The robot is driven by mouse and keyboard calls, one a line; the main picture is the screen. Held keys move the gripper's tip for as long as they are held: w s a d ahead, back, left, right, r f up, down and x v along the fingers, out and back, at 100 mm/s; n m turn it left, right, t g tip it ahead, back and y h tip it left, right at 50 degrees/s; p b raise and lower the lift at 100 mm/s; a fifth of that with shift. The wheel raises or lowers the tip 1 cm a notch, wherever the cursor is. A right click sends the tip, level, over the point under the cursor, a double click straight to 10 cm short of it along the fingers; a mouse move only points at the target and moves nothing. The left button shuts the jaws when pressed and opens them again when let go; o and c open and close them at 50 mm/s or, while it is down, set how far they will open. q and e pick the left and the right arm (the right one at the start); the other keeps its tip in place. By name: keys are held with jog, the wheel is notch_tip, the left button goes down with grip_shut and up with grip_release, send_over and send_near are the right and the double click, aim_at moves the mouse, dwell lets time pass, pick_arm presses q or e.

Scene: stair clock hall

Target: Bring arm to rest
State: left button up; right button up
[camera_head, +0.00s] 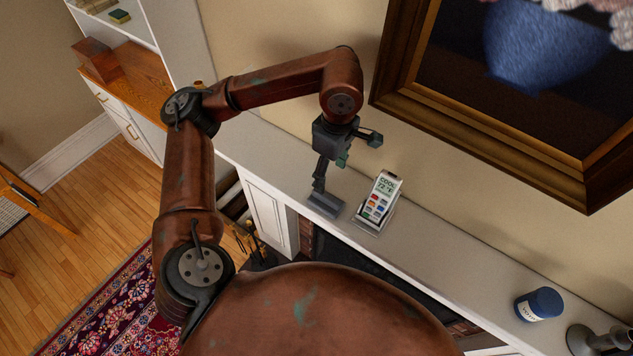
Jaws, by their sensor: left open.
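My left arm comes in from the left, bends up and over, and reaches down above the white mantel shelf (432,247). My left gripper (353,150) is open and empty, with its dark fingers and green tips apart. A white remote (379,199) with a small screen and coloured buttons stands tilted in a holder on the mantel, just below and right of the gripper. A gap shows between the gripper and the remote. My right gripper is not in view.
A grey stand (326,204) is on the mantel left of the remote. A blue jar (539,304) and a dark metal object (597,341) stand at the right. A framed painting (480,130) hangs above. A cabinet (130,85) stands at the upper left.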

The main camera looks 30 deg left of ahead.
pick_arm(q)
jog(key=shift+a, duration=0.2)
jog(key=shift+w+a+f, duration=0.1)
jog(key=shift+w+a, duration=0.15)
jog(key=shift+w, duration=0.05)
jog(key=shift+a, duration=0.1)
